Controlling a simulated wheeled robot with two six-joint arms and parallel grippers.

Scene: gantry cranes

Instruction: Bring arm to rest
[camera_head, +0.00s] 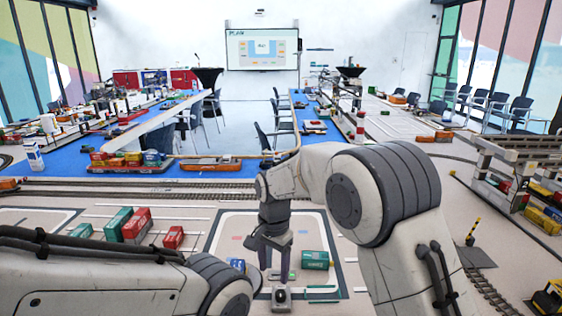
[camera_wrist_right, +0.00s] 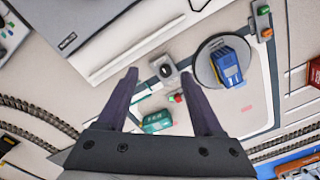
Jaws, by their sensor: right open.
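My right arm (camera_head: 385,190) reaches into the middle of the head view, and its gripper (camera_head: 274,268) points down over the marked mat (camera_head: 225,228). In the right wrist view the two dark fingers of the gripper (camera_wrist_right: 158,74) stand wide apart with nothing held between them. A small grey device with a round dark top (camera_wrist_right: 163,68) shows beyond the fingertips; it also shows in the head view (camera_head: 281,297). My left arm (camera_head: 90,280) lies across the lower left of the head view; its gripper is out of view.
A green container (camera_head: 315,260) lies right of the gripper. A blue container (camera_wrist_right: 228,66) sits on a round grey plate. Red and green containers (camera_head: 135,225) stand to the left. Rails (camera_head: 150,188) run behind. A gantry crane (camera_head: 515,150) stands at right.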

